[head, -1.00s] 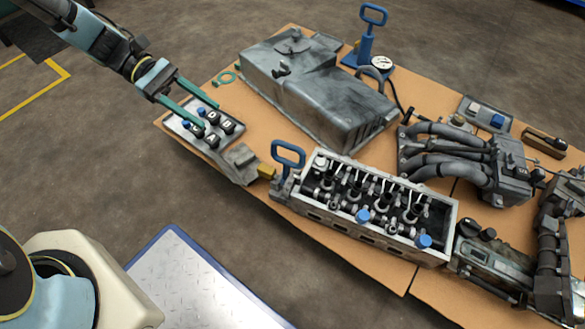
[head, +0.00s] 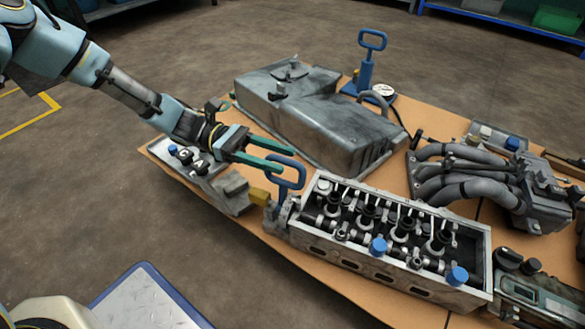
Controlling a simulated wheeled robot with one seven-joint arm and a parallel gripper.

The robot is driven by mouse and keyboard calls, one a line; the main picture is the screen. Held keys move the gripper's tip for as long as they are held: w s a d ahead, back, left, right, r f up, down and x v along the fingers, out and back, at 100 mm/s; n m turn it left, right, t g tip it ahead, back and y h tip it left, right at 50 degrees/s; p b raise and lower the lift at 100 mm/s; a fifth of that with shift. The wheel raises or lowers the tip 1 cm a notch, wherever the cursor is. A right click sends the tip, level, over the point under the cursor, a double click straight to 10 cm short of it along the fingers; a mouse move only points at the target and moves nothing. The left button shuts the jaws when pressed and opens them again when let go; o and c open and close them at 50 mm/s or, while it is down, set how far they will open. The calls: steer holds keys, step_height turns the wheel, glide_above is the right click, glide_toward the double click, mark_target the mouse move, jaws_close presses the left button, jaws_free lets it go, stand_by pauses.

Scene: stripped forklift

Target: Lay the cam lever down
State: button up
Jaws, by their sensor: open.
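The cam lever, a blue loop handle (head: 288,177), stands upright at the left end of the grey cylinder head (head: 385,275). My gripper (head: 284,158) reaches in from the upper left with its teal fingers open. The fingers are at the top of the lever's loop. I cannot tell whether they touch it or pass in front of it. The lever's foot sits beside a small yellow block (head: 260,197).
A large grey metal cover (head: 330,115) lies behind the lever. A blue hand pump (head: 367,70) with a gauge stands at the back. Grey manifold pipes (head: 450,175) are at right.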

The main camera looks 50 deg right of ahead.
mark_target(292, 163)
steer(key=shift+s+d+b, duration=0.2)
steer(key=shift+s+b, duration=0.05)
steer(key=shift+s, duration=0.7)
steer(key=shift+s+d+b, duration=0.15)
steer(key=shift+s+b, duration=0.1)
steer(key=shift+s, duration=0.65)
steer(key=shift+c, duration=0.4)
jaws_close()
